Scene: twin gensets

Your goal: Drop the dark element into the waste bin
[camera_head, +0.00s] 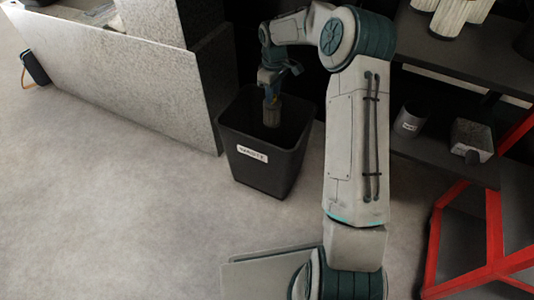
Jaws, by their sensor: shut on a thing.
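A black waste bin (253,170) with a white "WASTE" label stands on the floor near the middle of the view. My gripper (271,100) points down over the bin's opening. It is shut on the dark element (271,117), a small greyish-brown cylinder that hangs upright inside the bin's outline, at or just below the rim level. The bin's floor is in shadow, so its contents cannot be told.
A grey speckled panel (120,80) stands left of the bin. A dark shelf (440,50) with pale cylinders, a cup (410,120) and a box (471,137) is at right. A red frame (490,240) is at lower right.

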